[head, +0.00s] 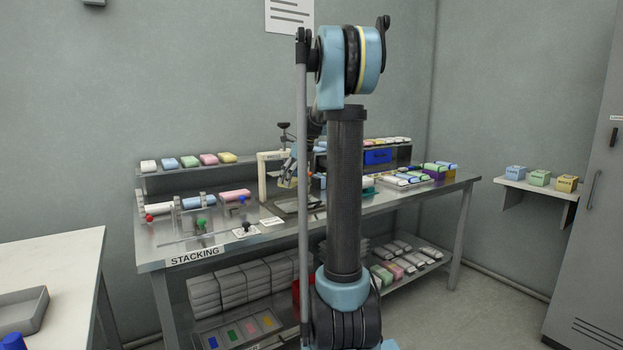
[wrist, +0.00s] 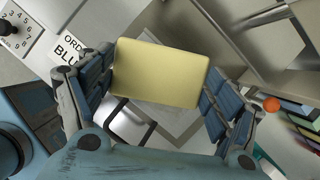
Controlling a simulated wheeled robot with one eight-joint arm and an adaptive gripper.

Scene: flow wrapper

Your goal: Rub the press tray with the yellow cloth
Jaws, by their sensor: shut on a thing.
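The yellow cloth (wrist: 160,72) is a flat, folded-looking pad between the fingers of my gripper (wrist: 158,80) in the wrist view. My gripper is shut on it, one finger at each side. The press tray (wrist: 188,125) shows below the cloth as a pale, rimmed square, partly covered by it. I cannot tell whether cloth and tray touch. In the head view my gripper (head: 289,172) is small beside the press, over the tray (head: 283,207). My arm hides part of this area.
A dial (wrist: 14,27) and a printed order card (wrist: 70,46) lie left in the wrist view. An orange knob (wrist: 271,104) is at right. The steel bench (head: 180,258) carries rolls, coloured packs and a blue bin (head: 378,157). A white table (head: 60,262) stands at left.

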